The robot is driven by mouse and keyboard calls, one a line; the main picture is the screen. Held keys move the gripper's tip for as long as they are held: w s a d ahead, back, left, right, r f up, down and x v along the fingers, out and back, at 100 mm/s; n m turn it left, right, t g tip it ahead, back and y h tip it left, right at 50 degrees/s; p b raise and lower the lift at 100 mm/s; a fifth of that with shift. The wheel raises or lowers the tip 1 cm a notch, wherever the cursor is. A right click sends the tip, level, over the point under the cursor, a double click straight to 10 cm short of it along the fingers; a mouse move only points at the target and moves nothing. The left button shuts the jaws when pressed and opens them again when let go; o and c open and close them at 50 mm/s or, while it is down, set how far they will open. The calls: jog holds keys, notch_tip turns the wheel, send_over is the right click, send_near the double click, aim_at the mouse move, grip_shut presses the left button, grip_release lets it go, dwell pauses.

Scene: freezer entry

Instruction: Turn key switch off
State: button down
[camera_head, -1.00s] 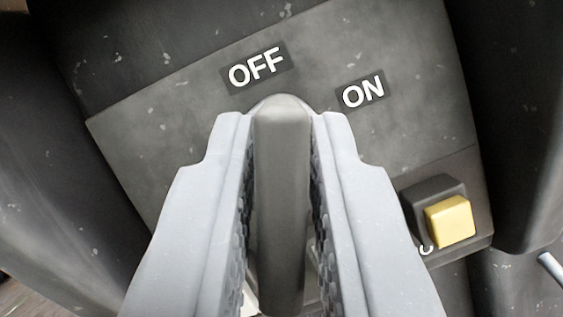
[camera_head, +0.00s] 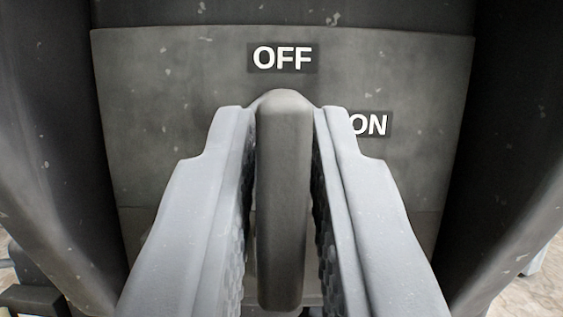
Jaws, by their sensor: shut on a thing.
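The key switch (camera_head: 282,200) is a dark grey upright handle in the middle of the view. Its top end points at the white OFF label (camera_head: 282,57) just above it. The ON label (camera_head: 369,125) is to the right, partly hidden by the right finger. My gripper (camera_head: 283,125) is shut on the key switch, with one pale grey finger on each side of it. The base of the switch is hidden behind the handle and the fingers.
The switch sits on a worn grey panel (camera_head: 160,110). Dark housing walls stand close on the left (camera_head: 50,130) and right (camera_head: 515,120). Pale floor shows at the lower right corner (camera_head: 530,290).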

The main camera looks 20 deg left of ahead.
jog(key=c, duration=1.5)
grip_release()
jog(key=p+v, duration=0.2)
jog(key=v, duration=1.1)
jog(key=shift+s+d+f+p, duration=0.15)
jog(key=shift+s+f+p, duration=0.05)
jog(key=shift+s+p, duration=0.15)
